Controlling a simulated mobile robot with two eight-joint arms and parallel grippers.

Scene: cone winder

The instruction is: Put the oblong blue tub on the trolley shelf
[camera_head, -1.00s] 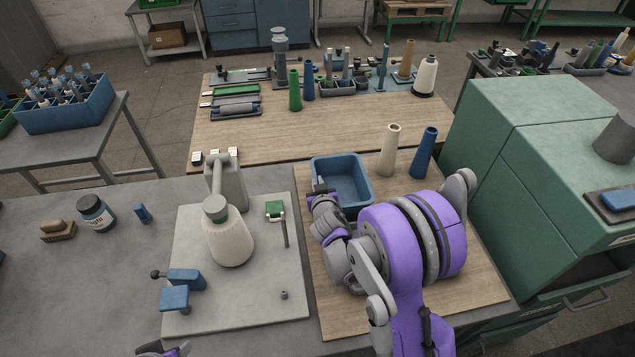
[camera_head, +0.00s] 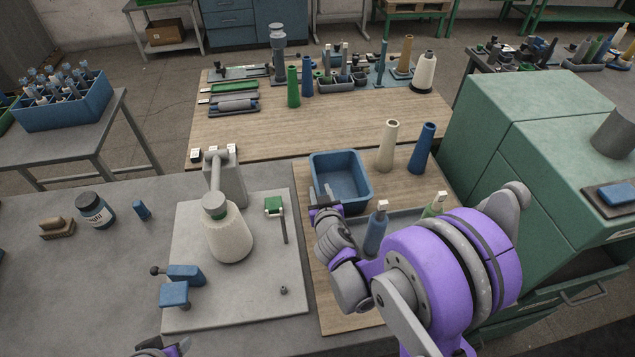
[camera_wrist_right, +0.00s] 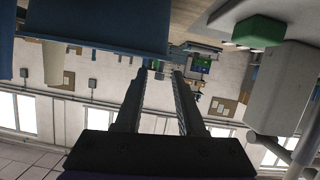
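The blue tub (camera_head: 358,197), open and seemingly empty, stands on the wooden board on the bench in the head view. My right gripper (camera_head: 325,198) is at the tub's near left side. In the right wrist view the fingers (camera_wrist_right: 163,70) are apart with a gap between them, and a blue wall (camera_wrist_right: 100,32), apparently the tub's, fills the upper left. I cannot tell whether they touch it. My left gripper (camera_head: 165,348) shows only in part at the bottom edge. I cannot make out the trolley shelf for certain.
A cream cone (camera_head: 388,146) and a blue cone (camera_head: 423,149) stand right of the tub. A grey tray (camera_head: 400,218) with blue and green-topped items lies in front. The winder (camera_head: 226,180) with its yarn cone is left; a green cabinet (camera_head: 540,130) is right.

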